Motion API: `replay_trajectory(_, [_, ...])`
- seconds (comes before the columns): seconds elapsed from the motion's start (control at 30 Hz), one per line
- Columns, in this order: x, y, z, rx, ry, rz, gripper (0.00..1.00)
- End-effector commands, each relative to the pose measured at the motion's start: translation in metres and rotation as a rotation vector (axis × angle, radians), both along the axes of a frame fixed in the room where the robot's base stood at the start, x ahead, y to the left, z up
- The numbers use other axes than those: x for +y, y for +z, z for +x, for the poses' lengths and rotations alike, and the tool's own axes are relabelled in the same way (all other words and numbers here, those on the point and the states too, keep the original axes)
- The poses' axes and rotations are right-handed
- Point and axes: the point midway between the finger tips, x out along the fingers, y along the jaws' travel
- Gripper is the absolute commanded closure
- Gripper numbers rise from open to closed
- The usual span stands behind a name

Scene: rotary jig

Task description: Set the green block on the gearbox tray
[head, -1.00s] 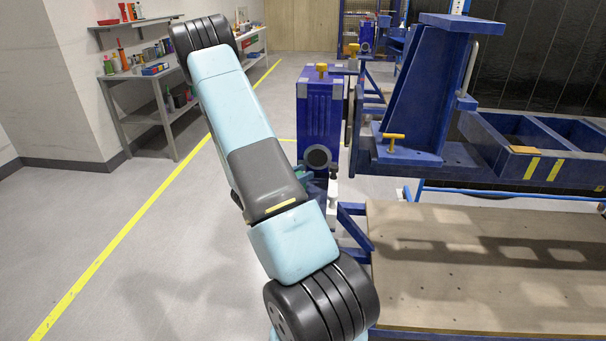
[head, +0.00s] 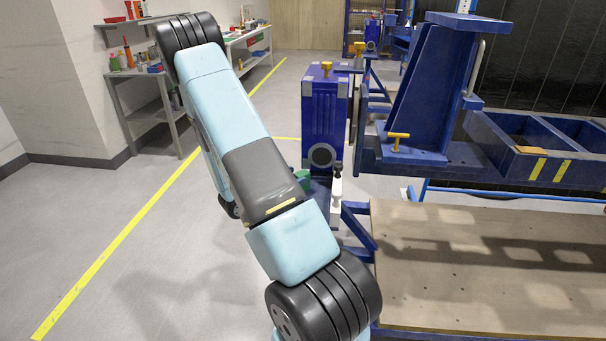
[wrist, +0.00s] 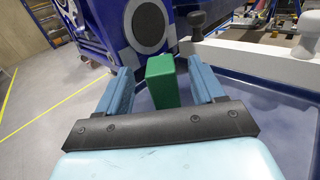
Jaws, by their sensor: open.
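The green block (wrist: 163,82) stands upright between the two blue fingers of my gripper (wrist: 162,74) in the wrist view. The fingers are open, with a narrow gap on each side of the block. The blue gearbox tray (wrist: 268,108) spreads below and to the right of the block. The block's foot appears to be on or just over the tray; contact is not clear. In the head view a green patch (head: 303,178), probably the block, shows beside my arm.
The blue gearbox (head: 323,120) with its round port rises just beyond the block. The large blue jig frame (head: 420,110) and a wooden platform (head: 470,290) lie further right. The floor at left is clear.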

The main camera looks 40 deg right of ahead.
Motion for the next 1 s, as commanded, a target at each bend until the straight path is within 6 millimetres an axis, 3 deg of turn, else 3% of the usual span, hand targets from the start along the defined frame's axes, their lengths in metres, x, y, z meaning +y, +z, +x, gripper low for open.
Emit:
replay_trajectory(0.1, [0.024, 0.000, 0.003, 0.000, 0.004, 0.000, 0.32])
replay_trajectory(0.3, [0.051, 0.000, 0.004, 0.000, 0.001, 0.000, 0.32])
replay_trajectory(0.57, [0.065, 0.007, 0.003, -0.020, -0.016, 0.009, 0.32])
replay_trajectory(1.0, [0.089, 0.091, -0.042, -0.343, -0.281, 0.205, 0.32])
